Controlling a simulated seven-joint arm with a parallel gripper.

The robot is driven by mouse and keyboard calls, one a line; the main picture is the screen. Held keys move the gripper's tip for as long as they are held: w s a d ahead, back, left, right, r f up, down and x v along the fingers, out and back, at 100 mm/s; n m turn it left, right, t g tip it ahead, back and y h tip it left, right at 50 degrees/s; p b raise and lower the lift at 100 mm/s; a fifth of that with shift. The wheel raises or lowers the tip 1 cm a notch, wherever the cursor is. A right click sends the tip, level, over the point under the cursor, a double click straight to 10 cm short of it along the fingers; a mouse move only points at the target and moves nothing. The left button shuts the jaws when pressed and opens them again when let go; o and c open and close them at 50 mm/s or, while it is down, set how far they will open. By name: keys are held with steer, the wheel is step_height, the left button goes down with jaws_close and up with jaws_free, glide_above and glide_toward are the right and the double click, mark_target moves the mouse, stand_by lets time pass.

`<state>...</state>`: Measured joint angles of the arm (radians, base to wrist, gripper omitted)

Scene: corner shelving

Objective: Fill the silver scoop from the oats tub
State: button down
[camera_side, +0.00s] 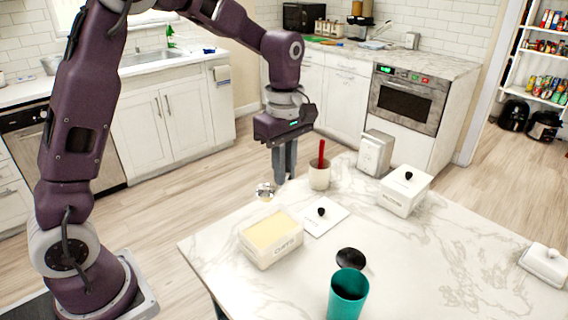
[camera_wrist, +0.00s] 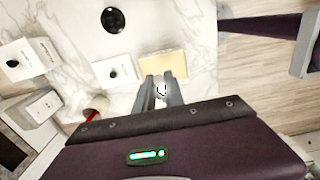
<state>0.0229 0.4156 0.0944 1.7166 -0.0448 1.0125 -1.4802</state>
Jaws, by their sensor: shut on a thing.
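The oats tub (camera_side: 270,248) is a white box with a label on its front, filled nearly level with pale tan oats; it stands without its lid near the table's left edge. It also shows in the wrist view (camera_wrist: 165,63), just beyond my fingertips. The small, shiny silver scoop (camera_side: 265,191) is by my fingertips, above and behind the tub; in the wrist view the scoop (camera_wrist: 161,89) shows between the fingers. My gripper (camera_side: 281,182) points down and is shut on the scoop, apart from the tub. The scoop's handle is mostly hidden by the fingers.
A white lid with a black knob (camera_side: 321,212) lies right of the tub. A cup (camera_side: 319,176) with a red utensil stands close to my gripper. A lidded white canister (camera_side: 404,191) and a grey box (camera_side: 375,152) are behind. A teal cup (camera_side: 347,294) and a black disc (camera_side: 351,258) are in front.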

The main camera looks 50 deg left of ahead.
steer(key=shift+f, duration=1.25)
steer(key=shift+f, duration=5.75)
steer(key=shift+r, duration=0.1)
